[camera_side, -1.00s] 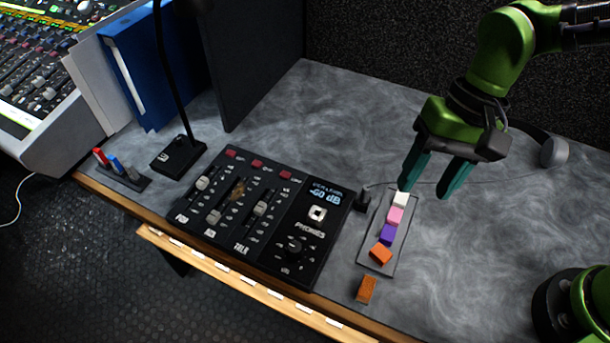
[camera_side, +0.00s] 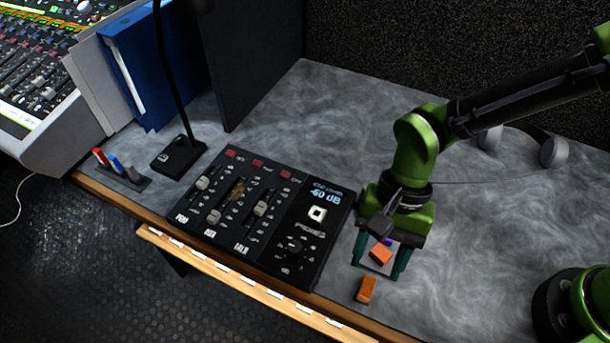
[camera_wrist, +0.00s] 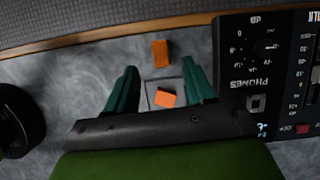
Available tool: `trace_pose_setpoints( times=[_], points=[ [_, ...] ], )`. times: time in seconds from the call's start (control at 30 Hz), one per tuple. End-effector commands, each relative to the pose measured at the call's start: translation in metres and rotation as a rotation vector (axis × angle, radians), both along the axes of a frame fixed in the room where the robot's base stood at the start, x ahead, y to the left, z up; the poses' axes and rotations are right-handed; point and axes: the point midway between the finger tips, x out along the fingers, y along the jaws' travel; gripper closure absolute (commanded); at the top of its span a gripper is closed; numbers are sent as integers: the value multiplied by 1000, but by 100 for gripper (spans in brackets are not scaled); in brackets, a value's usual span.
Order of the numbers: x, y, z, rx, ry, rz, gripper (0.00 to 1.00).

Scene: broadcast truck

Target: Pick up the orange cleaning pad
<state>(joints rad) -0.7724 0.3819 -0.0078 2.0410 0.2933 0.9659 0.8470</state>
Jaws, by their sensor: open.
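An orange pad (camera_side: 380,254) lies slightly askew on a small thin grey tray (camera_side: 372,268); it also shows in the wrist view (camera_wrist: 165,98). My gripper (camera_side: 379,262) is open and points down over the tray, one finger on each side of this pad, with clear gaps. In the wrist view the fingers (camera_wrist: 160,70) flank it too. A second orange block (camera_side: 366,290), with a browner side, lies off the tray toward the desk's front edge, and shows beyond the fingertips in the wrist view (camera_wrist: 160,53). I cannot tell which of the two is the cleaning pad.
A purple pad (camera_side: 388,242) is partly visible behind the orange one; my gripper hides the rest of the row. A black mixer panel (camera_side: 262,215) stands close on the left. Grey headphones (camera_side: 552,152) lie at the back right.

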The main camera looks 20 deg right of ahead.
Motion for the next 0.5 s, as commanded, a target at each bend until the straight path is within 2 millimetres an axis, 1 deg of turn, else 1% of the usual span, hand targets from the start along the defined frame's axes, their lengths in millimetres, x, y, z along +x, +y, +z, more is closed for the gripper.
trace_pose_setpoints(
  times=[0.17, 0.4, 0.5],
  points=[
    [-3, 3, -11, -1, 1, 2, 47],
    [-12, 11, -45, -3, 2, 2, 47],
    [-14, 13, -52, -2, 1, 0, 47]
  ],
)
